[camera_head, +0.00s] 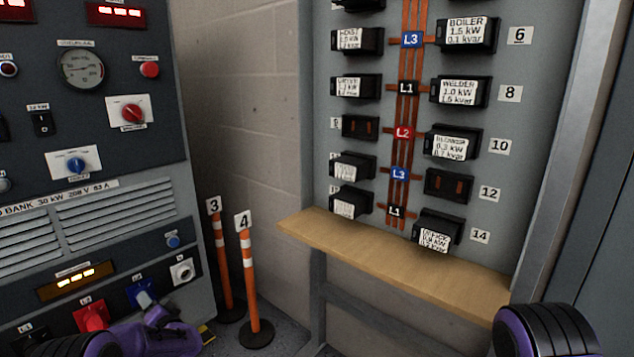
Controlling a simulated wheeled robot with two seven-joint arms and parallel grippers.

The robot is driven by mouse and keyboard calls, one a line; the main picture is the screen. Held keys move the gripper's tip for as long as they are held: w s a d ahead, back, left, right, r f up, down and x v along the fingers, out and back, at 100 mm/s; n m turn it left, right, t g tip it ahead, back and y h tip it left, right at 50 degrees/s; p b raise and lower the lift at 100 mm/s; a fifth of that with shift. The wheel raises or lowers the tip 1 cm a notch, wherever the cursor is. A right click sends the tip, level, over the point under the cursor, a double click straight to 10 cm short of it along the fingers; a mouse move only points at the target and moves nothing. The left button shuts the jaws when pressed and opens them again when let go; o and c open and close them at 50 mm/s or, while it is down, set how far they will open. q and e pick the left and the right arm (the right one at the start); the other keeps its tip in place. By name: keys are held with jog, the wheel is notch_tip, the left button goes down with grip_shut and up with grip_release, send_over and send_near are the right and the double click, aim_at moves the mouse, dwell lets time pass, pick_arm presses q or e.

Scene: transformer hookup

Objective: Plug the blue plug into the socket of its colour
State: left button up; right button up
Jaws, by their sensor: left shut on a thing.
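The blue socket plate (139,287) is on the lower front of the grey load bank at left, to the right of the red socket (92,316). My left gripper (154,316) is purple and just in front of the blue socket. It is shut on a small pale blue-grey piece, which looks like the blue plug (145,300). The plug overlaps the blue plate, and I cannot tell whether it is seated or only in front of it. Part of my right arm shows at the bottom right, but its gripper is out of view.
A white socket (182,271) is right of the blue one, and a black one (30,341) is at far left. Two orange posts (251,290) stand beside the load bank. A wooden shelf (400,258) juts out below the breaker panel (545,60).

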pick_arm(q)
jog(key=o, duration=1.3)
jog(key=shift+o, duration=0.2)
jog(key=shift+r+p+v, duration=0.2)
jog(key=shift+p+v, duration=0.85)
jog(key=shift+p, duration=0.1)
jog(key=shift+p+v, duration=0.85)
jog(key=shift+v, duration=0.3)
jog(key=shift+s+d+f, duration=0.1)
jog(key=shift+d, duration=0.1)
jog(key=shift+s+f, duration=0.1)
jog(key=shift+d, duration=0.1)
